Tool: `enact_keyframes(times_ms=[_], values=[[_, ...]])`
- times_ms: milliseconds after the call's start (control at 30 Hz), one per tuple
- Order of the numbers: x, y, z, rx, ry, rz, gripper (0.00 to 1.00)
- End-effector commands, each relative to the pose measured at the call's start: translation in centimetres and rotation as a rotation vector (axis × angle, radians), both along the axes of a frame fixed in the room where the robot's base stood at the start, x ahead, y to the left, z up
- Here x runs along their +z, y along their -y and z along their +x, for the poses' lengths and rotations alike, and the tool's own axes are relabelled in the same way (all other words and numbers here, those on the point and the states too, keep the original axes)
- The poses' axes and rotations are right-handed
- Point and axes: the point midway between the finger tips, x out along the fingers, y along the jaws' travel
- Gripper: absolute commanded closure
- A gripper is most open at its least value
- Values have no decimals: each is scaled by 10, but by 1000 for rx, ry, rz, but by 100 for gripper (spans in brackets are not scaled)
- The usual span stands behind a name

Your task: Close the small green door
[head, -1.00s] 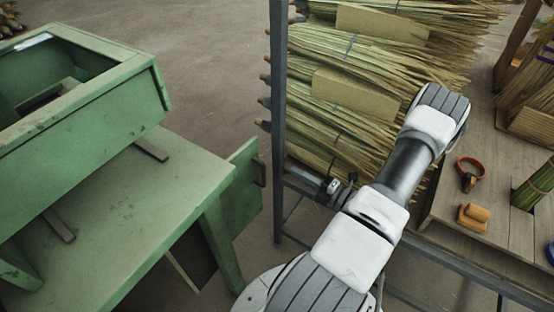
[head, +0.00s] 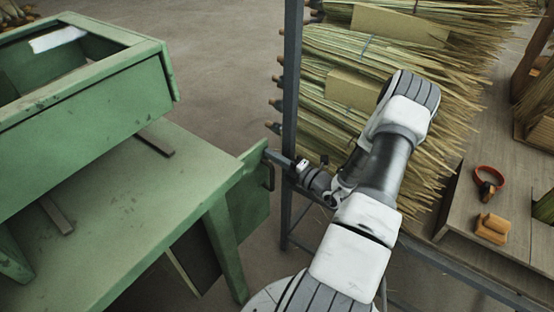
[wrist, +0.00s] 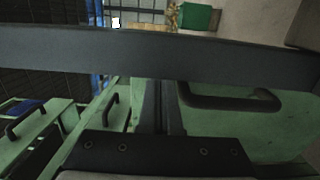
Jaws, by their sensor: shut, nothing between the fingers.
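The small green door (head: 249,204) stands open, swung out beside the leg of the green workbench in the head view. Its dark handle (head: 270,172) is on its right edge. My gripper (head: 273,155) is shut and empty, reaching left past the shelf post to the door's upper edge near the handle. I cannot tell whether it touches. In the wrist view, my shut fingers (wrist: 159,100) point ahead in the middle. A green panel (wrist: 245,125) with a dark handle (wrist: 230,99) is to their right.
The green workbench (head: 150,195) fills the left. A grey metal shelf post (head: 291,85) stands close by my gripper, and a grey bar (wrist: 150,58) crosses the wrist view. Broom bundles (head: 350,85) fill the rack. Open floor (head: 225,60) lies behind.

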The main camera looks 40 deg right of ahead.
Motion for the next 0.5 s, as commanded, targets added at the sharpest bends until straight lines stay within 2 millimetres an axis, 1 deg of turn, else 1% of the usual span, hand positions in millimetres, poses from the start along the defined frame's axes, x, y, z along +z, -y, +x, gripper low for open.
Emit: enact_keyframes(times_ms=[200,267,500], values=[[0,0,0,0,0,0,100],[1,-1,4,1,0,0,100],[2,-11,48,2,1,0,100]])
